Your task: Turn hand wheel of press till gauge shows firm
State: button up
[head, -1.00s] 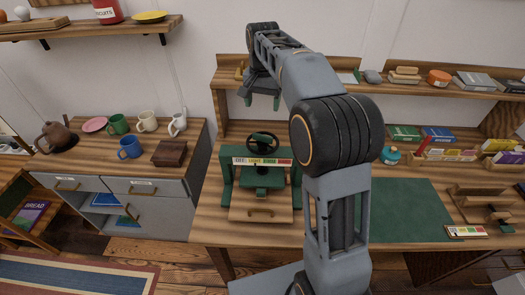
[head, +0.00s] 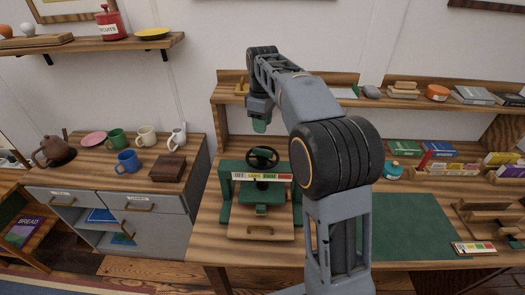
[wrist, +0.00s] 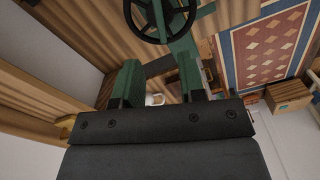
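The press (head: 226,192) is a green frame on a wooden base at the left of the workbench. Its black hand wheel (head: 262,158) lies flat on top. The gauge (head: 262,177) is a strip across the front with pale, yellow and red bands; its reading is too small to tell. My gripper (head: 260,126) points down just above and behind the wheel in the head view, apart from it. In the wrist view my gripper (wrist: 161,78) has its two green fingers apart with nothing between them. The wheel (wrist: 160,38) shows beyond the fingertips there.
A green mat (head: 410,225) lies right of the press, partly behind my arm. A shelf (head: 400,102) with boxes and books runs behind the bench. A drawer cabinet (head: 165,210) with mugs and a brown box stands left. A small gauge card (head: 472,248) lies at the right.

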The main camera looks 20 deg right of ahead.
aim_at(262, 150)
notch_tip(262, 150, down, 11)
jog(key=shift+r, duration=0.1)
dwell(0.3)
grip_shut()
dwell(0.4)
